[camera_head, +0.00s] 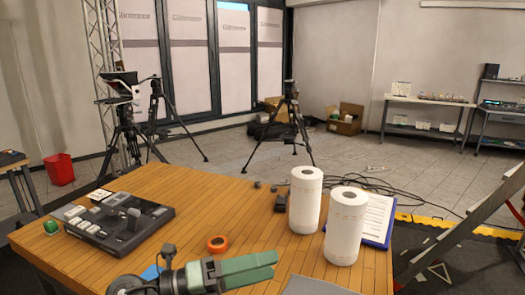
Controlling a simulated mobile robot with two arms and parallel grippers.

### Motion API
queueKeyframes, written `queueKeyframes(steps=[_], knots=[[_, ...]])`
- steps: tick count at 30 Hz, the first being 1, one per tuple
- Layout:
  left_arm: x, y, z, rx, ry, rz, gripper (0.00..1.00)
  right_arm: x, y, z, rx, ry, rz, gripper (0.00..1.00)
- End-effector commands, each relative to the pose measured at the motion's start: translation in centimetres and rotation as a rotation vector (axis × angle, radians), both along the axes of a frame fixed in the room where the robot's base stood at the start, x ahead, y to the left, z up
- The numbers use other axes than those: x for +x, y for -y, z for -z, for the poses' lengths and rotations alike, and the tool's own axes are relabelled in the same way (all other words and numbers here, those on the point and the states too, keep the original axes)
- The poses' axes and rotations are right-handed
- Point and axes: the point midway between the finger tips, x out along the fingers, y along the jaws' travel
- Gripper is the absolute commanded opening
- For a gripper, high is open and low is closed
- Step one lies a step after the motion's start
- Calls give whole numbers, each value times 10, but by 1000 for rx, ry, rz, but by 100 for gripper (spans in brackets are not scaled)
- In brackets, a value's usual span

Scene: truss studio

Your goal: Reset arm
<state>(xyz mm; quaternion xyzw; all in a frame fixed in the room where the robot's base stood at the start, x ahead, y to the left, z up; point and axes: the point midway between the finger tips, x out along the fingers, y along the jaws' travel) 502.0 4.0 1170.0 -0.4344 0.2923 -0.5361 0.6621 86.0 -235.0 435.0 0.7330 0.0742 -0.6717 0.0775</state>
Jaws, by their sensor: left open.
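My left gripper (274,264) reaches in from the bottom over the front of the wooden table (170,185). Its green fingers point right and are slightly apart, with nothing visible between them. The fingertips are to the lower left of two white paper rolls (305,200) (345,226) standing upright, and apart from them in the picture. An orange tape roll (217,244) lies just behind the gripper. My right gripper is not in view.
A black control panel (125,225) and a small green object (51,227) are on the table's left. A blue-edged clipboard (377,215) lies behind the rolls. A grey flat thing (315,286) is at the front edge. Tripods (285,125) and cables occupy the floor behind.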

Motion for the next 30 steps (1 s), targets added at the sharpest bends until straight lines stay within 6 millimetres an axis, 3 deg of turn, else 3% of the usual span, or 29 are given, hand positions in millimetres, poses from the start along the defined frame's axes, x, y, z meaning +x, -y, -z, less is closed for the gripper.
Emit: queueKeyframes(steps=[3, 6, 8, 11, 13, 16, 18, 21, 25, 30], knots=[[13, -21, -35, -374, -166, -189, 71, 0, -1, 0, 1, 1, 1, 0], [33, -64, -38, -647, -350, -394, 71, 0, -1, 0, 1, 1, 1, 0], [43, -95, -23, -786, -481, -530, 71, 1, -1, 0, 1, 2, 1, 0], [47, -146, 27, -973, -725, -774, 71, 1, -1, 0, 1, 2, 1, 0], [39, -175, 72, -1061, -901, -941, 71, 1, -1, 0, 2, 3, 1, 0], [10, -202, 138, -1130, -1144, -1160, 71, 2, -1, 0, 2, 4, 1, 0], [-19, -213, 181, -1146, -1308, -1302, 71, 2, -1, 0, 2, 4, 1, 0], [-62, -219, 227, -1135, -1507, -1463, 71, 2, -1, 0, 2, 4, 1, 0], [-113, -218, 265, -1090, -1704, -1615, 71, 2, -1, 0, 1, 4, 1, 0], [-169, -211, 293, -1016, -1899, -1751, 71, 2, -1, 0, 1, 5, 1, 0]])
